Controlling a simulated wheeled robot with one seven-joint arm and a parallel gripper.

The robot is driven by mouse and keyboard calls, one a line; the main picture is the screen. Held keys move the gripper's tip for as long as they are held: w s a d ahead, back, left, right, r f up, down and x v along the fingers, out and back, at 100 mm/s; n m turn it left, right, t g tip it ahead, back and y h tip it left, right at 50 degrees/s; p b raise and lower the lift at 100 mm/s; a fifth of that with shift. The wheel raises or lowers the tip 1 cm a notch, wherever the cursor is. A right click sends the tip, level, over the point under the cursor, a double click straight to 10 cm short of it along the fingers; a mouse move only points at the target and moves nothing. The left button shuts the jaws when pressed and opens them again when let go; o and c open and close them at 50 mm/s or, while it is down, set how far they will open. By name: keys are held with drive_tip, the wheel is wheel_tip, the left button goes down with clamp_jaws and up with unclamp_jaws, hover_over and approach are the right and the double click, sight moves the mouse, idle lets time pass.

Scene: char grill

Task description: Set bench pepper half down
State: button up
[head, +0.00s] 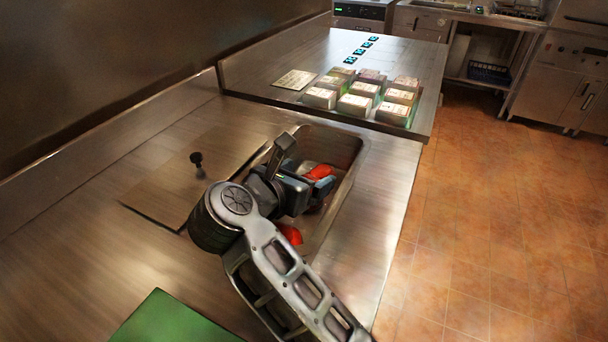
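A red pepper piece (320,171) shows inside a recessed steel pan (345,142) in the counter, just beyond my gripper. Another red piece (291,234) shows at the pan's near end, partly hidden by my arm. My gripper (312,200) is over and partly within the pan, between these two red pieces. Its fingertips are hidden behind its own body, so I cannot tell whether it is open or holds a pepper half. A green board (172,322) lies on the counter at the bottom left, with no pepper on its visible part.
A flat steel lid (160,190) with a black knob (196,158) lies left of the pan. Several pale boxes (355,105) and a flat card (295,79) sit on the raised counter beyond. A wall runs along the left. The tiled floor (480,220) at right is clear.

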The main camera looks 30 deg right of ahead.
drive_tip(key=shift+o, duration=0.2)
drive_tip(key=shift+f, duration=0.15)
drive_tip(key=shift+r+p, duration=0.45)
drive_tip(key=shift+r, duration=0.05)
drive_tip(key=p+v, duration=0.2)
drive_tip(key=v, duration=1)
drive_tip(key=shift+r, duration=0.25)
